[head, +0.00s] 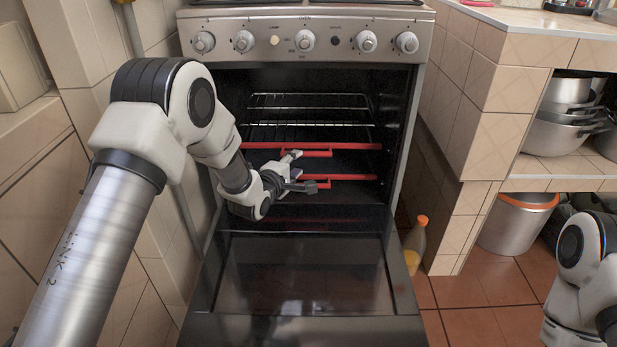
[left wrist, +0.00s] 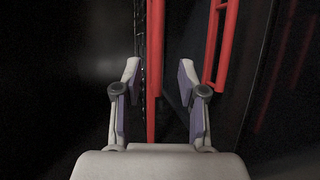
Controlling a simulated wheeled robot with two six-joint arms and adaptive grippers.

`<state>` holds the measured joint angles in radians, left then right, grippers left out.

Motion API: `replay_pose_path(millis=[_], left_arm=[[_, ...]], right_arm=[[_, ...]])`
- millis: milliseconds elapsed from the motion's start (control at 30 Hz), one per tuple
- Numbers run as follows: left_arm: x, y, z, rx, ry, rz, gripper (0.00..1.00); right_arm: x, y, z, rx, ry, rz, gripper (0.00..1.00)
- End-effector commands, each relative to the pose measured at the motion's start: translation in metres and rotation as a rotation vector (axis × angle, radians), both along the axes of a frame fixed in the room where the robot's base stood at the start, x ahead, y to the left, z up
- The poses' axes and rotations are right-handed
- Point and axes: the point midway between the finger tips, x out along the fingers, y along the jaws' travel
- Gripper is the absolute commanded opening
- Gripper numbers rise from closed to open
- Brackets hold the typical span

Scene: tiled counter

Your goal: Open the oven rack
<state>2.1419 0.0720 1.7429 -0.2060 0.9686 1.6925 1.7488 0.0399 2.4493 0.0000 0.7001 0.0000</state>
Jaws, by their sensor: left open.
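The oven (head: 305,45) stands open, its door (head: 305,275) folded down flat toward me. Inside are two racks with red front bars, an upper one (head: 350,146) and a lower one (head: 345,178), each with a red handle. My left gripper (head: 304,170) is inside the oven mouth at these bars, turned so its fingers sit one above the other. It is open. In the left wrist view a red bar (left wrist: 155,70) runs between the fingers with gaps on both sides. A second red handle (left wrist: 220,50) lies to the right. My right gripper is out of frame.
Plain wire racks (head: 308,101) sit higher in the oven. A tiled wall is close on the left. A bottle (head: 415,240) stands on the floor right of the door. Pots (head: 560,130) fill a shelf at the right. A bin (head: 515,225) stands below.

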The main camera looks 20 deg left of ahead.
Motion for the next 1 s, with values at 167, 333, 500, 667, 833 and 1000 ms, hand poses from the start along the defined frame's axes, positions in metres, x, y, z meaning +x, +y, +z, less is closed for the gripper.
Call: replay_pose_path(millis=[167, 333, 500, 667, 833, 1000], left_arm=[[0.006, 0.0, -0.007, 0.001, -0.027, 0.0, 0.41], [0.028, -0.003, -0.012, 0.001, -0.027, 0.0, 0.41], [0.06, -0.007, -0.019, 0.002, -0.028, -0.001, 0.41], [0.077, -0.009, -0.02, 0.001, -0.025, 0.0, 0.41], [0.079, -0.009, -0.018, 0.0, -0.023, 0.0, 0.41], [0.079, -0.009, -0.019, 0.0, -0.023, 0.0, 0.06]], right_arm=[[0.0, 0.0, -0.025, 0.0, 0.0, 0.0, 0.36], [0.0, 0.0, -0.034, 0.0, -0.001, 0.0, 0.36], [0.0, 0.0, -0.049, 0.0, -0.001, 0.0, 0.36], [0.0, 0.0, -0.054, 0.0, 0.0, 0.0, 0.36], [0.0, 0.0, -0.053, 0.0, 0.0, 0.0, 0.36], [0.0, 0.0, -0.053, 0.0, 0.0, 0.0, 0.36]])
